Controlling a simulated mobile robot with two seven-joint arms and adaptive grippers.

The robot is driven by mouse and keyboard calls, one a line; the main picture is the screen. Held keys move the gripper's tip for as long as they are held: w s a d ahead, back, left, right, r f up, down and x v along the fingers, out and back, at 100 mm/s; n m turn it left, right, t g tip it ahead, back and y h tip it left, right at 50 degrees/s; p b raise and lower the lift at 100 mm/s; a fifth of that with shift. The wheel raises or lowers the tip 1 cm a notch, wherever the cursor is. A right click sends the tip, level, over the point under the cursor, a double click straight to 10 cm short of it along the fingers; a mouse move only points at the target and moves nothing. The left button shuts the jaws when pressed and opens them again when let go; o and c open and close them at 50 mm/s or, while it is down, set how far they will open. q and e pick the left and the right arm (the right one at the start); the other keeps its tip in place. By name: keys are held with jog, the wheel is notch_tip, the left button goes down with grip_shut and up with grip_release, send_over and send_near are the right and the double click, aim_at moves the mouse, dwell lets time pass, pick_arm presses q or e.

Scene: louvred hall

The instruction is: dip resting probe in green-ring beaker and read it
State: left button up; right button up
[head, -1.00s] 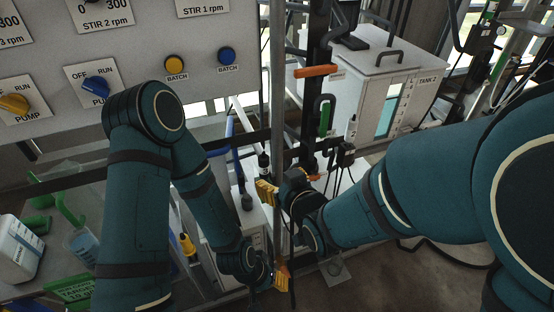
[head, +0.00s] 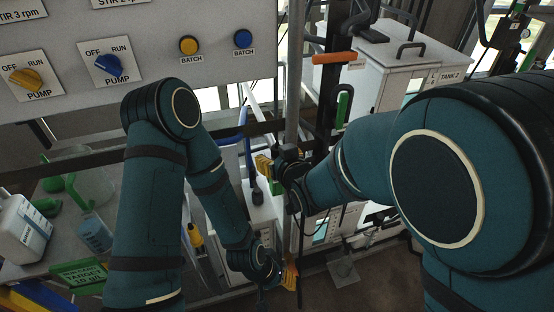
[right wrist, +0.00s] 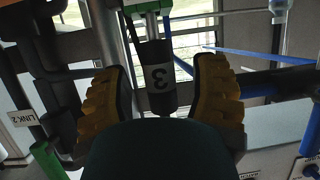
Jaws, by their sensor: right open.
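My right gripper (head: 268,165) is beside the vertical grey pole, its yellow fingers toward the panel side. In the right wrist view its fingers (right wrist: 160,100) are open, one each side of a dark cylinder marked 3 (right wrist: 158,78), with gaps on both sides. I cannot tell if this cylinder is the probe. My left gripper (head: 280,278) hangs low near the pole's foot, mostly hidden, with yellow fingertip showing. A beaker with bluish liquid (head: 95,232) stands on the left bench; I cannot make out a green ring.
A control panel (head: 150,60) with knobs and buttons fills the upper left. A white bottle (head: 22,228) stands at the far left. A white tank box (head: 385,75) stands behind the pole. An orange-handled bar (head: 334,58) and green handle (head: 342,108) are close to my right arm.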

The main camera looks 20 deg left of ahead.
jog(key=shift+w, duration=0.1)
dwell(0.4)
jog(key=shift+b, duration=0.3)
jog(key=shift+c, duration=0.2)
grip_shut()
